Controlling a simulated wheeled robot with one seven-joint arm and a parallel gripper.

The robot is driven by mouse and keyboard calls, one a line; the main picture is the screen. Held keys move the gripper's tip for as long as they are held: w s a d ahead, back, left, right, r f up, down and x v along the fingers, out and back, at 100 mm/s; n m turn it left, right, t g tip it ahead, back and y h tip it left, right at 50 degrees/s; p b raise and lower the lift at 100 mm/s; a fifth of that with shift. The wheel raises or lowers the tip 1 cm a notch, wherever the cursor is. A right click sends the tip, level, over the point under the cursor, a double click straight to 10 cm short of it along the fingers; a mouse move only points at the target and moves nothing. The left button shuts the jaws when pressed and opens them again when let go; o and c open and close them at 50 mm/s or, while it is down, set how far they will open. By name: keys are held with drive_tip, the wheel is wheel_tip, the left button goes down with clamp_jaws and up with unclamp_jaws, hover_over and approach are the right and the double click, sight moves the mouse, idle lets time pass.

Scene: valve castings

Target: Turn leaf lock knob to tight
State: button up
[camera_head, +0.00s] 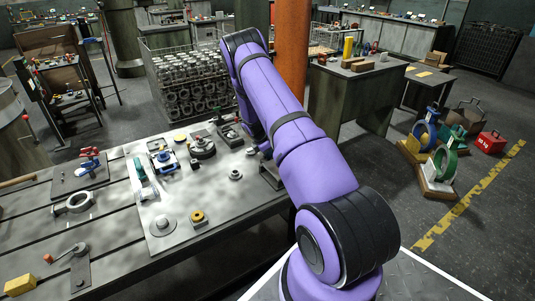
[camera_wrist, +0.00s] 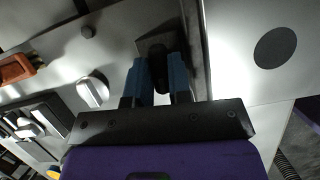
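In the wrist view, the two blue fingers of my gripper (camera_wrist: 158,88) stand on either side of a narrow dark knob-like piece (camera_wrist: 158,72). It sits before a dark wedge-shaped block (camera_wrist: 157,40) on a pale metal surface. The piece nearly fills the gap, but I cannot tell whether the fingers press on it. I cannot read any marking that names it as the leaf lock knob or shows its setting. In the head view, my purple arm reaches over the right end of the workbench (camera_head: 190,228), and the fingertips are too small and covered to make out.
A silver knob (camera_wrist: 92,90) and an orange-brown part (camera_wrist: 15,68) lie left of the fingers. The bench bears a yellow-topped part (camera_head: 197,217), a ring casting (camera_head: 74,202) and a crank with a red knob (camera_head: 68,256). A wire crate of castings (camera_head: 190,75) stands behind.

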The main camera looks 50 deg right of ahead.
clamp_jaws()
drive_tip(key=m, duration=0.2)
drive_tip(key=m+g+y, duration=0.1)
drive_tip(key=m, duration=0.1)
drive_tip(key=shift+w+m+g, duration=0.1)
drive_tip(key=shift+m+g, duration=0.2)
drive_tip(key=m+y, duration=0.1)
drive_tip(key=m, duration=0.1)
drive_tip(key=m+g, duration=0.1)
drive_tip(key=m, duration=0.2)
drive_tip(key=shift+d+y, duration=0.1)
drive_tip(key=shift+y, duration=0.3)
drive_tip(key=m+y, duration=0.1)
drive_tip(key=m, duration=0.2)
drive_tip(key=m+y, duration=0.1)
drive_tip(key=m, duration=0.1)
drive_tip(key=shift+m, duration=0.4)
drive_tip(key=m+y, duration=0.1)
drive_tip(key=m, duration=0.1)
drive_tip(key=m+y, duration=0.1)
drive_tip(key=m, duration=0.2)
drive_tip(key=shift+d, duration=0.1)
drive_tip(key=shift+m, duration=0.3)
